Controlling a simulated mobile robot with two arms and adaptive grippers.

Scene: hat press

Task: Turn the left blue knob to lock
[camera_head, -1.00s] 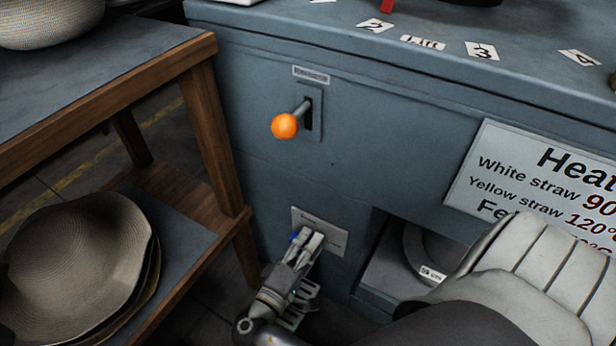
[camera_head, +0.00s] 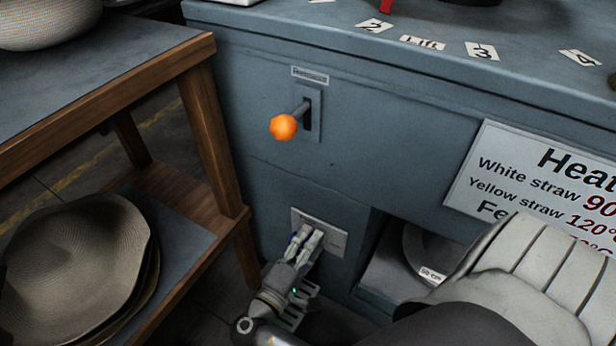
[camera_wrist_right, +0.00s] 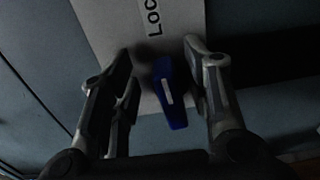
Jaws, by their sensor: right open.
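The blue knob (camera_wrist_right: 168,92) sits on a light label plate in the right wrist view, just below lettering that begins "LOC". A pale pointer mark runs along the knob, which points slightly off the vertical of that picture. My right gripper (camera_wrist_right: 165,75) is open, with its fingers on either side of the knob and a visible gap to each side. In the head view, my right gripper (camera_head: 308,236) is in front of the light plate (camera_head: 334,240) low on the machine's front and hides most of the knob. My left gripper is not in view.
An orange ball lever (camera_head: 283,127) sticks out of the machine front above the plate. A wooden shelf table (camera_head: 215,130) with straw hats (camera_head: 75,255) stands close on the left. An opening with a grey ring (camera_head: 425,255) lies right of the plate.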

